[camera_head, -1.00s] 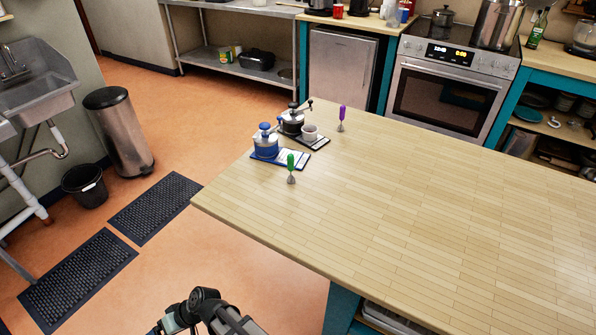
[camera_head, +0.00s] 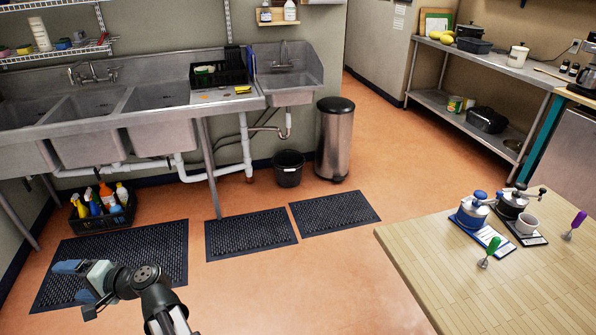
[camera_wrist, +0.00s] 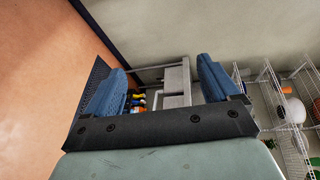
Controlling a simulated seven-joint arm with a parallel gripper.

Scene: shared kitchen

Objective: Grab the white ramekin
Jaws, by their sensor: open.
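A small white cup-like vessel (camera_head: 527,224), which looks like the ramekin, stands upright on a dark mat (camera_head: 531,240) at the right of the head view, on the wooden table. It is beside a black-bodied grinder (camera_head: 511,205). My gripper (camera_head: 68,268) is at the lower left of the head view, over the floor mats and far from the vessel. In the wrist view my gripper (camera_wrist: 163,75) shows its two blue fingers spread apart with nothing between them. The vessel is not in the wrist view.
A blue-topped grinder (camera_head: 473,211), a green-handled tool (camera_head: 490,250) and a purple-handled tool (camera_head: 575,224) are near the vessel. The table's (camera_head: 470,295) near part is clear. Sinks (camera_head: 155,97) line the left wall. A bin (camera_head: 334,140) stands beyond open floor.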

